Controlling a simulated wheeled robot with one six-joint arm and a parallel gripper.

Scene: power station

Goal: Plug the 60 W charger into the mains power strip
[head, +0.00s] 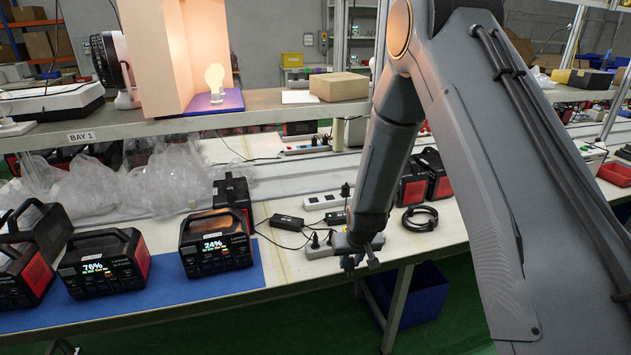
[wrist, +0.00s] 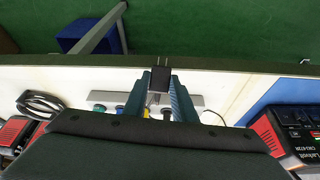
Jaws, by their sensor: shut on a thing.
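My gripper (wrist: 157,86) is shut on a black charger (wrist: 161,77) with two metal prongs, seen between its fingers in the wrist view. The prongs point away from the bench, toward the green floor in that view. In the head view my gripper (head: 357,260) is at the bench's front edge, and the charger is hard to make out. A pale power strip (head: 320,252) lies on the bench just left of my gripper, partly hidden by it. It also shows behind the fingers in the wrist view (wrist: 193,100), with plugs or cables along it. I cannot read the charger's rating.
Another white strip (head: 323,202) and a black adapter (head: 287,222) lie farther back. A power station reading 24% (head: 216,243) stands on a blue mat (head: 215,288) at left, beside one reading 76% (head: 103,262). A coiled cable (head: 420,218) lies right. A blue bin (head: 415,297) is below.

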